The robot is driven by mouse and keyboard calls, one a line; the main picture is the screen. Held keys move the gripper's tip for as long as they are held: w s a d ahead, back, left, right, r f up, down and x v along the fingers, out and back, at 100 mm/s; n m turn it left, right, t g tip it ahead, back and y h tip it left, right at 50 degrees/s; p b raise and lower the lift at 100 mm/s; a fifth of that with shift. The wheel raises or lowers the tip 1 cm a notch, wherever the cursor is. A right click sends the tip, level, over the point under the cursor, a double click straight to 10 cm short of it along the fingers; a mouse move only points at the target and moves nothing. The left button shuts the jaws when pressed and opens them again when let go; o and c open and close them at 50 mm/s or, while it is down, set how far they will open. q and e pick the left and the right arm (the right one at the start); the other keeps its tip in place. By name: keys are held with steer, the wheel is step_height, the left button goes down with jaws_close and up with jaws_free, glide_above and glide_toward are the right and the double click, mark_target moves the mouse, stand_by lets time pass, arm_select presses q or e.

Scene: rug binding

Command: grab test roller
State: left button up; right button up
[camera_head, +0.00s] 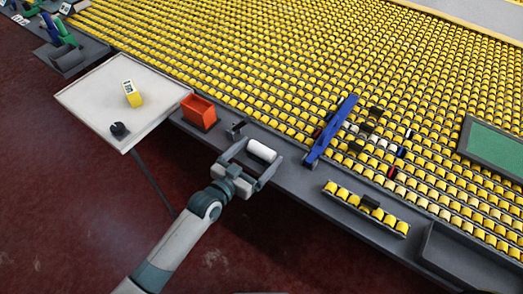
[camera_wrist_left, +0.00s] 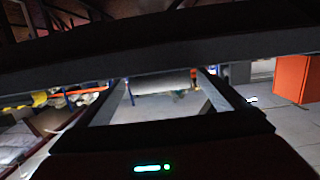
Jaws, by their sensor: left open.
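The test roller, seemingly the white cylinder (camera_head: 262,151), lies at the front edge of the dark ledge. My left gripper (camera_head: 259,153) is open, with one finger at each end of the white cylinder. I cannot tell whether the fingers touch it. In the left wrist view, my left gripper's two fingers (camera_wrist_left: 163,88) stand apart with a pale bar (camera_wrist_left: 165,80) between their tips, likely the same cylinder. My right gripper is not in view.
A red-orange bin (camera_head: 199,112) and a small dark holder (camera_head: 236,130) stand left of the gripper. A pale side table (camera_head: 95,92) carries a yellow block (camera_head: 132,94) and a black item (camera_head: 119,130). A blue bar (camera_head: 331,131) and a tray of yellow rolls (camera_head: 365,208) lie right.

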mark_target(258, 155)
arm_select(q)
steer(key=c, duration=1.2)
steer(key=shift+r, duration=0.15)
steer(key=shift+r, duration=0.55)
step_height(258, 155, up, 2)
steer(key=shift+r+b, duration=0.15)
steer(key=shift+b, duration=0.2)
steer(key=s+d+r+b, duration=0.1)
steer(key=s+d+r, duration=0.6)
steer(key=s, duration=0.2)
steer(key=shift+d+r+b, duration=0.15)
steer(key=shift+b, duration=0.15)
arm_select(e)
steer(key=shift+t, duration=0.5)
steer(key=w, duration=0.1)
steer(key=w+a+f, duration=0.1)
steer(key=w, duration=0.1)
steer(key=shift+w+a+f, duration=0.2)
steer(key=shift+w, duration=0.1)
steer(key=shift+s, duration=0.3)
